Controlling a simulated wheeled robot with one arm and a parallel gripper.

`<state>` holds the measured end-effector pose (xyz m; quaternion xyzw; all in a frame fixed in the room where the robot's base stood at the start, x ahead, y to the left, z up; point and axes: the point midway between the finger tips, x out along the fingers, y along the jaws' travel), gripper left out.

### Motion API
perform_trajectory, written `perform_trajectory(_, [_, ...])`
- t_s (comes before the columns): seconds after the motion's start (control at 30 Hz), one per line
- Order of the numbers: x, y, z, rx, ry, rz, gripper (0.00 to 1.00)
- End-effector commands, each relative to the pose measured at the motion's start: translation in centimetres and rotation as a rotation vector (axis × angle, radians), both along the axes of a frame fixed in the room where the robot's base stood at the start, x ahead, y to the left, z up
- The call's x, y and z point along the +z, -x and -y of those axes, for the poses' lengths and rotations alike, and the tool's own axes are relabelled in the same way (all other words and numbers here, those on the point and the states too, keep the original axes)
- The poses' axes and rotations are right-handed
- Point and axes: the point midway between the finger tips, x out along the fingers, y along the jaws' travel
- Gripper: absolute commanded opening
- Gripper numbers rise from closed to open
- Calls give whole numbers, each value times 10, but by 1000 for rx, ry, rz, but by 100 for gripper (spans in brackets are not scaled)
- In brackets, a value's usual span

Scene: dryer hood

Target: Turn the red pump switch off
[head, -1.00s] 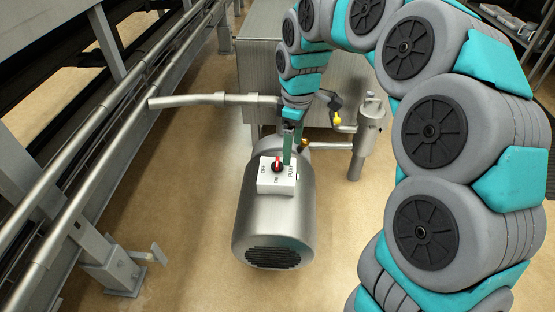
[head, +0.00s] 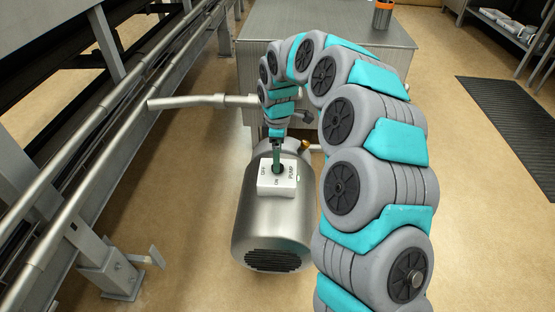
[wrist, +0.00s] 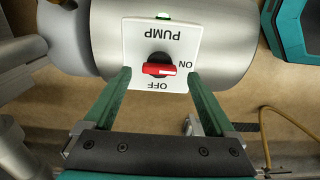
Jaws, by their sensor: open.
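The red pump switch (wrist: 160,69) is a red bar handle on a black round base. It lies level in the wrist view, in line with the ON label to its right; OFF is printed below it. It sits on a white PUMP box (wrist: 136,35), which also shows in the head view (head: 264,187) on top of the steel motor (head: 262,222). My gripper (wrist: 159,74) is open, with one green finger on each side of the handle and gaps between. In the head view my gripper (head: 277,160) hides the switch.
A small green light (wrist: 162,16) glows on the box edge. A steel cabinet (head: 330,30) stands behind the motor. Metal rails (head: 110,110) run along the left. The floor to the right is open, with a dark mat (head: 515,115).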

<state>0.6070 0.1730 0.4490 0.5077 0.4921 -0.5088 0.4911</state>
Motion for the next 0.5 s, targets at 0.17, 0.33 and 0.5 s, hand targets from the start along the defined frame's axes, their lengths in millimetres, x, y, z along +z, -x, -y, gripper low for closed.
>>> perform_trajectory(0.17, [-19,0,0,-1,1,0,90])
perform_trajectory(0.33, [-21,0,0,-1,0,1,90])
perform_trajectory(0.5, [-20,0,0,-1,0,1,81])
